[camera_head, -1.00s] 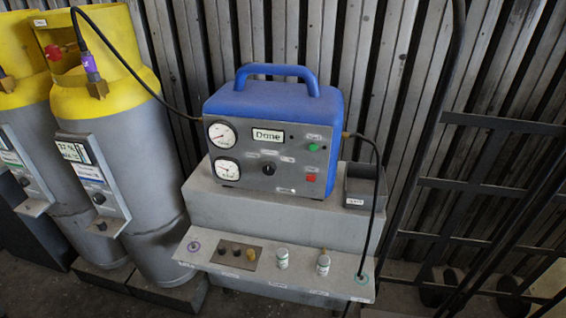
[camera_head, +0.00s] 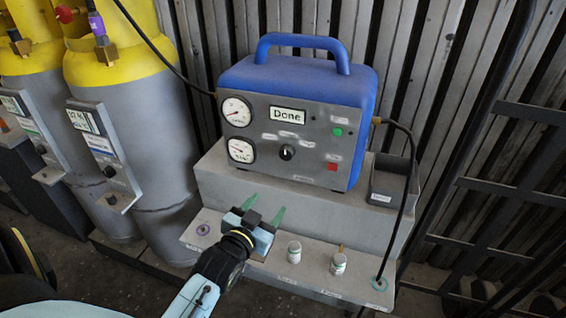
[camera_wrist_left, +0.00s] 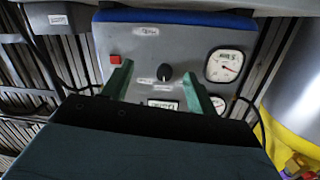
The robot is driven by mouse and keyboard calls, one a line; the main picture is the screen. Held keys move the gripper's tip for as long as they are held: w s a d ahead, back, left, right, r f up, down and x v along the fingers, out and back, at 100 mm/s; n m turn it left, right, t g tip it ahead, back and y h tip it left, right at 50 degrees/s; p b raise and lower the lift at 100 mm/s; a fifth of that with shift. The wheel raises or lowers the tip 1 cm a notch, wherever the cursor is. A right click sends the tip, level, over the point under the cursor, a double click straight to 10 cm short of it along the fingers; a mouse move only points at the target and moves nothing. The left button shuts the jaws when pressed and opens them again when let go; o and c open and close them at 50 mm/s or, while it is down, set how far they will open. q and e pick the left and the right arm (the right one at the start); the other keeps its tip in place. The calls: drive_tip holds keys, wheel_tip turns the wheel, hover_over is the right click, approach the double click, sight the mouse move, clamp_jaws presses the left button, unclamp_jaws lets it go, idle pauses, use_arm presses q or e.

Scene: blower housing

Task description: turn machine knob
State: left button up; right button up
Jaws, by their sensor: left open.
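The machine (camera_head: 310,82) is a blue box with a handle and a grey front panel; it stands on a grey step. Its black knob (camera_head: 287,152) sits low in the middle of the panel, below a screen (camera_head: 288,116) reading "Done". The knob also shows in the left wrist view (camera_wrist_left: 164,73), where the panel appears upside down. My left gripper (camera_head: 264,208) is open and empty, with green fingers pointing towards the panel. It is below and in front of the knob, not touching it. In the wrist view the knob appears between the fingers (camera_wrist_left: 156,68). My right gripper is not in view.
Two gauges (camera_head: 240,150), a green button (camera_head: 337,132) and a red button (camera_head: 332,167) are on the panel. Gas cylinders (camera_head: 140,120) stand left; a black hose (camera_head: 411,190) hangs right.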

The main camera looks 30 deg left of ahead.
use_arm(q)
drive_tip(key=t, duration=0.1)
approach(285, 155)
drive_tip(key=shift+y, duration=0.3)
drive_tip(key=w, duration=0.2)
drive_tip(key=w+b, duration=0.1)
drive_tip(key=w, duration=0.2)
drive_tip(key=w+a, duration=0.1)
drive_tip(key=w, duration=0.1)
drive_tip(key=shift+w+a+f+b, duration=0.1)
drive_tip(key=shift+w+f+b, duration=0.05)
drive_tip(key=shift+w+b, duration=0.2)
drive_tip(key=shift+w, duration=0.45)
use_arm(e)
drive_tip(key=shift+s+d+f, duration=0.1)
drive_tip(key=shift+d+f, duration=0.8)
